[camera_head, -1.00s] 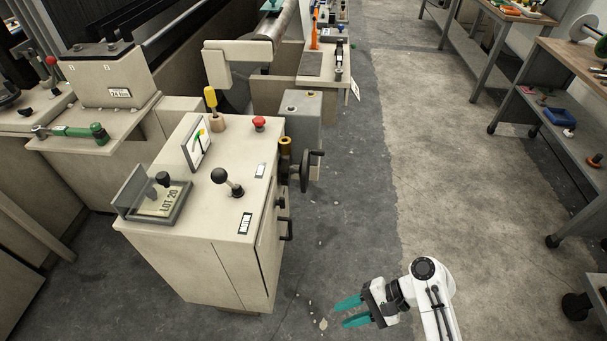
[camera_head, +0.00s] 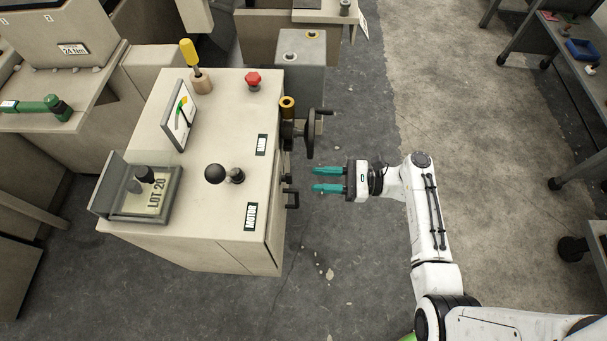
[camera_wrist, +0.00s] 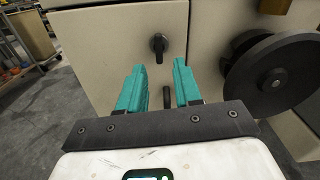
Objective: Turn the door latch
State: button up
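The door latch (camera_wrist: 158,45) is a small black turn knob on the beige cabinet door (camera_wrist: 110,50), standing about upright in the wrist view. In the head view it is a small dark piece (camera_head: 287,179) on the cabinet's right side. Below the latch, a black door handle (camera_wrist: 167,97) shows between my fingers in the wrist view; the head view shows it too (camera_head: 292,198). My gripper (camera_head: 314,179) has teal fingers, open and empty, pointing at the door. It is apart from the latch, to its right in the head view.
A black handwheel (camera_head: 311,133) with a crank sticks out beside the latch, and it is close on the right in the wrist view (camera_wrist: 275,80). The cabinet top carries a red button (camera_head: 253,80) and a black-knobbed lever (camera_head: 216,174).

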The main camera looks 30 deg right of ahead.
aim_at(287, 179)
jog(key=b+x, duration=0.1)
jog(key=x, duration=0.4)
jog(key=shift+w+a, duration=0.2)
jog(key=shift+a, duration=0.15)
jog(key=shift+a, duration=0.1)
grip_shut()
dwell(0.3)
